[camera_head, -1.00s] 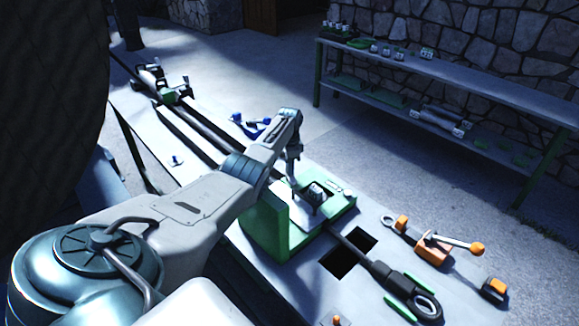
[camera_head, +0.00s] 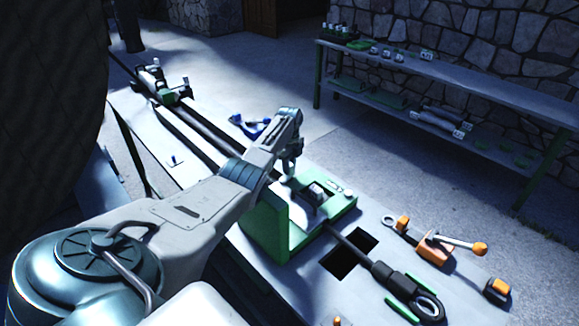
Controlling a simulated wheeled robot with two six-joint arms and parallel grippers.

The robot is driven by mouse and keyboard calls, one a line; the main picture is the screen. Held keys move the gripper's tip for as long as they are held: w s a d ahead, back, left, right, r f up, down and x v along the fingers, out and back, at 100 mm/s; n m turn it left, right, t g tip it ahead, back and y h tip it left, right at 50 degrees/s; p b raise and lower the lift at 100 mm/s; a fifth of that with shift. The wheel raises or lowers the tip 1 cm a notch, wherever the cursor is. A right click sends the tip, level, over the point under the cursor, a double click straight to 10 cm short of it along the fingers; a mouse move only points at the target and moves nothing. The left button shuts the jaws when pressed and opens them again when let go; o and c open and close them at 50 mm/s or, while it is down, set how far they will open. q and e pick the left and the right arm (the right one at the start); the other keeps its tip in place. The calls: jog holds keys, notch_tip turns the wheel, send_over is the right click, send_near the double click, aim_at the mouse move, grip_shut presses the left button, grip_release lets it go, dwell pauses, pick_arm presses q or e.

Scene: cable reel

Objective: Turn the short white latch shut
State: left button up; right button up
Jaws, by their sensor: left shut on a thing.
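The green fixture (camera_head: 270,228) stands on the work table and holds the dark cable. A small grey block (camera_head: 316,191) sits in the dark recess on its top. Small pale parts (camera_head: 341,187) lie along its far right edge. My left gripper (camera_head: 287,172) points down at the far left end of the fixture, shut on what I take to be the short white latch. The latch itself is too small and too hidden by the fingers to make out its angle. My right gripper is not in view.
A cable end with a black ring (camera_head: 427,306) lies at the table's near right. An orange tool with a lever (camera_head: 437,247) and an orange-black block (camera_head: 496,291) lie beside it. A blue tool (camera_head: 252,127) lies behind my arm. A shelf bench (camera_head: 450,78) stands by the stone wall.

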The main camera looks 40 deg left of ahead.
pick_arm(q)
jog(key=shift+m, duration=1)
jog(key=o, duration=1)
notch_tip(320, 180, up, 11)
jog(key=shift+f+b, duration=0.1)
jog(key=shift+b, duration=1.05)
